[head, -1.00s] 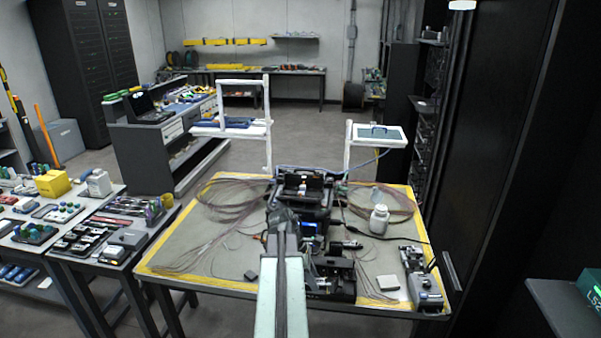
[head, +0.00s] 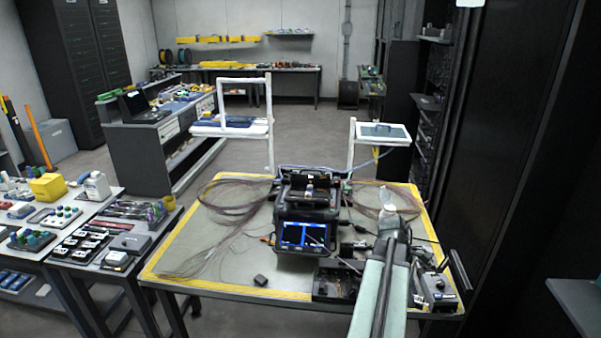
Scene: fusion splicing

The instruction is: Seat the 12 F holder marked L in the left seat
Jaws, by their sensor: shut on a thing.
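My gripper (head: 395,226) is at the far end of my raised arm, over the right part of the mat-covered table. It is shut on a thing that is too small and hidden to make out. The fusion splicer (head: 304,234), a black box with a lit blue screen, stands at the middle of the table, to the left of my gripper and apart from it. Its top looks open, but the left seat is too small to tell. I cannot make out a 12 F holder or its L mark anywhere.
A black tray (head: 330,284) lies in front of the splicer. A grey device (head: 437,291) stands at the right edge, and a small dark block (head: 261,280) lies at the front left. Fibre coils (head: 232,195) lie at the back left. A side table (head: 125,243) with parts stands left.

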